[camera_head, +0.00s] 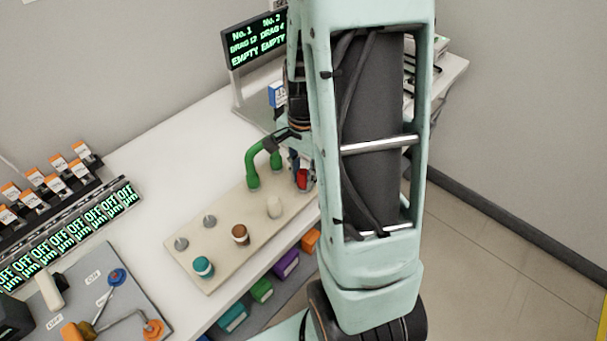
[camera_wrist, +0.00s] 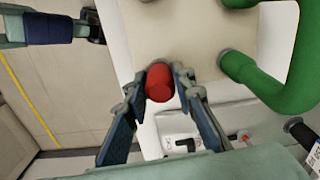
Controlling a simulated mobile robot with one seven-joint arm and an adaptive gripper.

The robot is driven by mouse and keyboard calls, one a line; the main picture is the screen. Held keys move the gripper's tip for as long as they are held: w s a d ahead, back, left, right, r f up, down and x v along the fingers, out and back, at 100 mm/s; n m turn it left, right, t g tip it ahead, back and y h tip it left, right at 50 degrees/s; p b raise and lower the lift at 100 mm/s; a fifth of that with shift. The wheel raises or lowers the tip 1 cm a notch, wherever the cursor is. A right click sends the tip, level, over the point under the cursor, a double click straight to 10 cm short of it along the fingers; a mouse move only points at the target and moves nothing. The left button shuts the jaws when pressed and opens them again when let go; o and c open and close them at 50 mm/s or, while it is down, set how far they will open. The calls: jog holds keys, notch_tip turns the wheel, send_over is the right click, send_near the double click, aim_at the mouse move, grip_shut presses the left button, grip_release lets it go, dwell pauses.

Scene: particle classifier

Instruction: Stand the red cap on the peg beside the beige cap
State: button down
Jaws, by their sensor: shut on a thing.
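The red cap (camera_head: 302,180) is at the far right end of the beige board (camera_head: 222,256). My gripper (camera_head: 297,170) is shut on it. In the wrist view the red cap (camera_wrist: 160,84) sits between the two fingertips, over the board's edge (camera_wrist: 175,45). Whether its underside touches a peg or the board is hidden. The beige cap (camera_head: 275,207) stands upright on the board, just left of and nearer than the red cap. Two bare grey pegs, the left one (camera_head: 180,243) and the right one (camera_head: 209,220), show in the board's left part.
A brown cap (camera_head: 240,235) and a teal cap (camera_head: 203,267) stand along the board's near side. A display screen (camera_head: 254,40) stands at the back. Coloured blocks (camera_head: 286,264) lie below the front edge.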

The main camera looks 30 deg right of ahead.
aim_at(304, 172)
jog(key=shift+f, duration=0.25)
jog(key=c, duration=1.5)
grip_release()
jog(key=shift+c, duration=0.2)
notch_tip(304, 172, up, 12)
jog(key=shift+r, duration=0.1)
